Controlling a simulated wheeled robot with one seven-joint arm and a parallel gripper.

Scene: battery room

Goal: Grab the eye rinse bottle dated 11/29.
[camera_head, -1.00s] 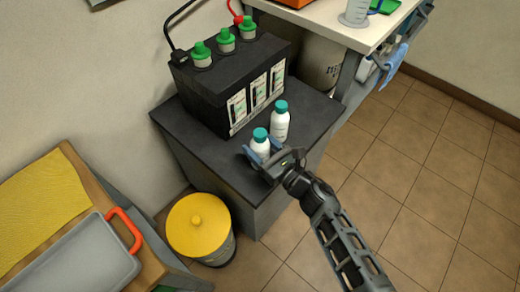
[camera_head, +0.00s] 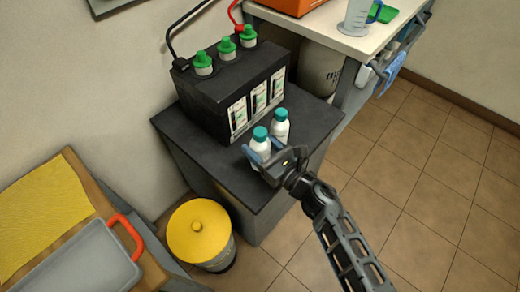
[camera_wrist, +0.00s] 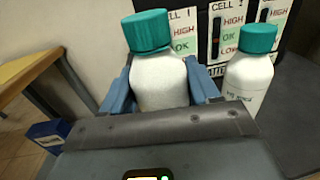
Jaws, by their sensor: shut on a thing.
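Two white bottles with teal caps stand on the dark cabinet top in front of the battery. My gripper (camera_head: 269,153) is shut on the nearer, left bottle (camera_head: 260,147). In the wrist view this held bottle (camera_wrist: 160,82) is between the two blue fingers, upright or nearly so, and its visible side shows no readable date. The other bottle (camera_head: 280,126) stands close to its right and behind it. In the wrist view this other bottle (camera_wrist: 247,82) has small dark print on its side, too blurred to read. I cannot tell whether the held bottle touches the cabinet top.
The black battery (camera_head: 232,90) with green caps and cell gauges stands behind the bottles. A yellow-lidded bin (camera_head: 200,232) is beside the cabinet (camera_head: 190,137). A grey tray (camera_head: 80,255) lies at lower left. A white-topped bench (camera_head: 330,38) is at upper right.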

